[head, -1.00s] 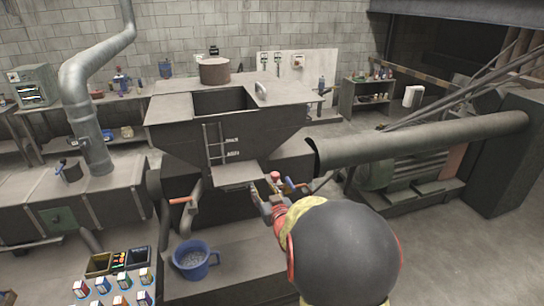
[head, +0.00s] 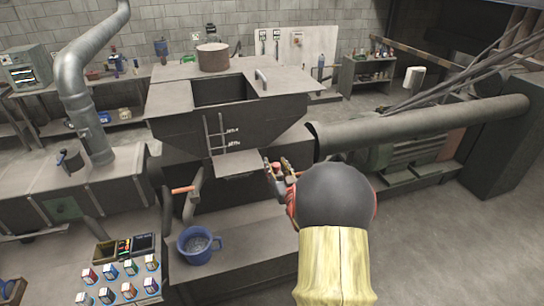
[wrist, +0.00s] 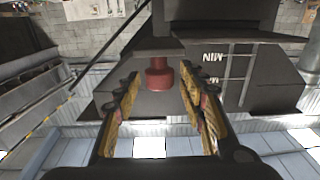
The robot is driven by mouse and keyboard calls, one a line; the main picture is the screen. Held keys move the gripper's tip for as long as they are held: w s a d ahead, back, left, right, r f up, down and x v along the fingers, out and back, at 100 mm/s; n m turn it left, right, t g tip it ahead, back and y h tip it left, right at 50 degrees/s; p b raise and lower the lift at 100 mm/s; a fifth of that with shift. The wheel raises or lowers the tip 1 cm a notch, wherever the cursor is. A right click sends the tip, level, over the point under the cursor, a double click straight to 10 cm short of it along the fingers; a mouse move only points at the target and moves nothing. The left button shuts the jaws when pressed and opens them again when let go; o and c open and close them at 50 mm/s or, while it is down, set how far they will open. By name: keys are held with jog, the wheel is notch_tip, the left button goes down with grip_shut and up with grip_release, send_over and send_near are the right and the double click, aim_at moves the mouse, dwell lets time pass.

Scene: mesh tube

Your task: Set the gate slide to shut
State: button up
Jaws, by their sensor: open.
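The hopper (head: 225,125) stands in the middle of the head view, with a flat grey plate (head: 237,164) jutting from its lower front; this looks like the gate slide. In the wrist view, where the lettering is upside down, a red knob (wrist: 159,76) is attached to a grey plate (wrist: 158,46). My gripper (wrist: 158,90) is open, with the knob showing in the gap between its yellow-padded fingers. I cannot tell whether either finger touches it. In the head view my gripper (head: 278,172) is right of the plate, and my arm hides part of that area.
A panel of small coloured boxes (head: 118,280) is at lower left. A long grey pipe (head: 420,130) runs off to the right. Open floor lies at lower right.

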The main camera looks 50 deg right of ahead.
jog(key=shift+p+x, duration=0.45)
jog(key=shift+x, duration=1.95)
jog(key=c, duration=0.3)
jog(key=c, duration=0.8)
grip_shut()
